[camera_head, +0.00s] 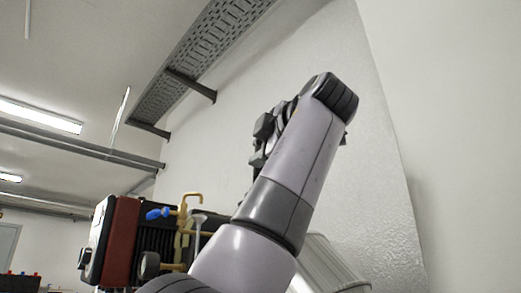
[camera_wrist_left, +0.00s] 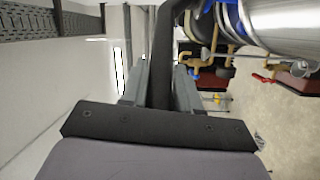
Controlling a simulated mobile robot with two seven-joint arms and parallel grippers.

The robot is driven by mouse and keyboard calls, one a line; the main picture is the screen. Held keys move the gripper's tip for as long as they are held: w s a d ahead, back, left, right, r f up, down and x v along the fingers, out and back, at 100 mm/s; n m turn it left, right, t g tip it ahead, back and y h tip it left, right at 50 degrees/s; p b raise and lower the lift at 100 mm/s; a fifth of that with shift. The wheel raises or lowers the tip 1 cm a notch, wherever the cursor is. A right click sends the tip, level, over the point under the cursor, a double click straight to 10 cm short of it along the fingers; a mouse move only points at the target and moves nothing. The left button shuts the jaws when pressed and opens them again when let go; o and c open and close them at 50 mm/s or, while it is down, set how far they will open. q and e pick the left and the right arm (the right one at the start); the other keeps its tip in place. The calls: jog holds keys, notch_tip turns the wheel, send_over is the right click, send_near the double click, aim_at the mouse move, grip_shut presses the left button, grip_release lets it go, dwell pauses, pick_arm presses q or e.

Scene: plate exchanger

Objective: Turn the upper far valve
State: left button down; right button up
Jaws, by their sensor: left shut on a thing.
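My left gripper (camera_head: 262,140) is high in the head view, partly hidden behind my own wrist. In the left wrist view its two grey fingers (camera_wrist_left: 160,88) are shut on a dark curved bar (camera_wrist_left: 163,50) running up between them; I cannot tell whether this bar is the upper far valve's handle. In the head view a blue valve handle (camera_head: 158,213) and brass pipe (camera_head: 191,198) sit on the exchanger (camera_head: 124,240), below and left of the gripper. The wrist view also shows blue parts (camera_wrist_left: 236,16) and a red handle (camera_wrist_left: 265,79). My right gripper is not in view.
A perforated cable tray (camera_head: 205,50) on brackets runs along the upper wall. A silver cylinder (camera_wrist_left: 272,25) lies right of the dark bar in the wrist view. The pale wall (camera_head: 330,190) behind my arm is bare.

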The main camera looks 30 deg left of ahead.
pick_arm(q)
jog(key=shift+w+d+f, duration=0.2)
dwell(0.3)
jog(key=c, duration=0.9)
grip_release()
jog(key=shift+d, duration=0.15)
jog(key=shift+r, duration=0.15)
jog(key=shift+s, duration=0.1)
jog(key=shift+a, duration=0.2)
